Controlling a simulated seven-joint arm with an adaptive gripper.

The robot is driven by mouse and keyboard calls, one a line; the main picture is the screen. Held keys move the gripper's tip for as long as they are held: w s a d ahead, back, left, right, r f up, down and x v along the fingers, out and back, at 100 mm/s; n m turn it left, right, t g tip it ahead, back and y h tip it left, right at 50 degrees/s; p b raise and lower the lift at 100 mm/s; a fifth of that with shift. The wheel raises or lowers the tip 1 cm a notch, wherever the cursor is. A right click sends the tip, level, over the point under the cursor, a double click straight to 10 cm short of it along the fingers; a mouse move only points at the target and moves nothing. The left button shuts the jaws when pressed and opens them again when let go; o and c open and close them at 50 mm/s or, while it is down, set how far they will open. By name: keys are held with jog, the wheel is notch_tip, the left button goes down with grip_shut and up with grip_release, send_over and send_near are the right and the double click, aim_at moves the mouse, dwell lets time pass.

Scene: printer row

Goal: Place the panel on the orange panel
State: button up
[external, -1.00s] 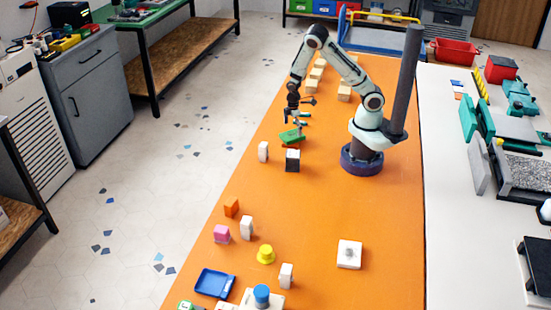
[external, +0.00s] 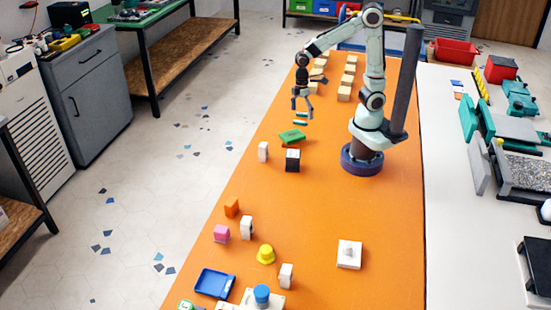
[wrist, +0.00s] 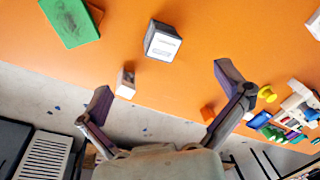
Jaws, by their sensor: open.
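A green panel (external: 292,136) lies on the orange table behind the black and white block. It also shows in the wrist view (wrist: 70,22) at the top left. A darker orange panel (wrist: 95,12) sticks out from under or behind its right edge there; most of it is hidden. In the external view I cannot pick out the orange panel. My gripper (external: 302,112) is open and empty, above and beyond the green panel and apart from it. Its spread fingers show in the wrist view (wrist: 164,88) with nothing between them.
A black and white block (external: 292,160) and a white block (external: 263,151) stand close to the green panel. Several wooden blocks (external: 344,93) stand at the far end. Small coloured pieces and a blue tray (external: 214,283) are at the near end.

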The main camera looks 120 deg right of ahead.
jog(key=s+a+r, duration=0.2)
jog(key=s+a, duration=0.2)
jog(key=a, duration=0.3)
jog(key=s+a+r, duration=0.3)
jog(key=a, duration=0.4)
jog(key=shift+s+a+r+n+g+h, duration=0.15)
jog(key=shift+s+n+g+h, duration=0.25)
